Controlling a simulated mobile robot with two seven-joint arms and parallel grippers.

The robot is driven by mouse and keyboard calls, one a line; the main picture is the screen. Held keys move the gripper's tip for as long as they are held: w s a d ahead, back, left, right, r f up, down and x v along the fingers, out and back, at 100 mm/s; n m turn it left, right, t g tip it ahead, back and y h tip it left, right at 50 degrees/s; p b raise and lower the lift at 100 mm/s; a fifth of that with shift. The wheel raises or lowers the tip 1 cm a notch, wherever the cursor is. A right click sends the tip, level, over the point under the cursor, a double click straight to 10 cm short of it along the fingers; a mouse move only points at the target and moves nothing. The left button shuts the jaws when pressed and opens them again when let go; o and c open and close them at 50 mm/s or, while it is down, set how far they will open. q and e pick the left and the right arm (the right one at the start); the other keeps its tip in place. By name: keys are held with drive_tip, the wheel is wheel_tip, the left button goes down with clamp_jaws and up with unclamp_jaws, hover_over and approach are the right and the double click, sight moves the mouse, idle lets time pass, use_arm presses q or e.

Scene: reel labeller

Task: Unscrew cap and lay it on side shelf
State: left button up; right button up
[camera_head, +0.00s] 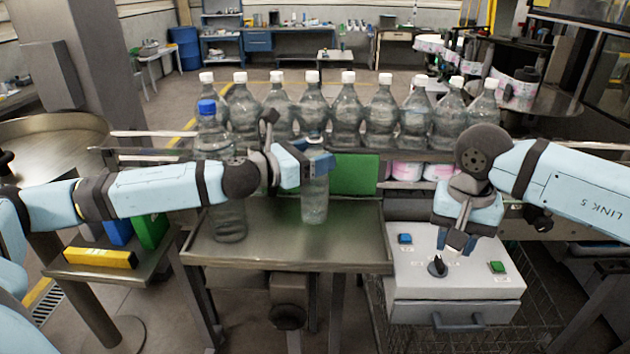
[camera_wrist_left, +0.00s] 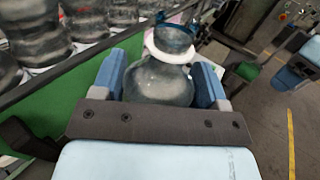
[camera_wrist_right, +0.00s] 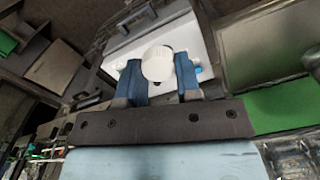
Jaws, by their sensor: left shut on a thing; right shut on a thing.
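A small side shelf (camera_head: 75,268) stands at the left.
The shelf carries a yellow block (camera_head: 100,258), a blue block (camera_head: 117,232) and a green block (camera_head: 150,228). A blue-capped bottle (camera_head: 230,218) stands behind my left arm. Several white-capped bottles (camera_head: 347,115) line the back. The control box (camera_head: 455,285) has a black knob and buttons.

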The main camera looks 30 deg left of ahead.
use_arm(q)
wheel_tip(320, 180, down, 3)
drive_tip(key=shift+f, duration=0.15)
use_arm(e)
drive_tip(key=shift+f, duration=0.3)
drive_tip(key=shift+b, duration=0.3)
use_arm(q)
drive_tip(key=shift+f, duration=0.55)
drive_tip(key=shift+f, duration=0.1)
use_arm(e)
drive_tip(key=shift+f, duration=0.15)
use_arm(q)
drive_tip(key=o, duration=1.7)
drive_tip(key=shift+f, duration=0.1)
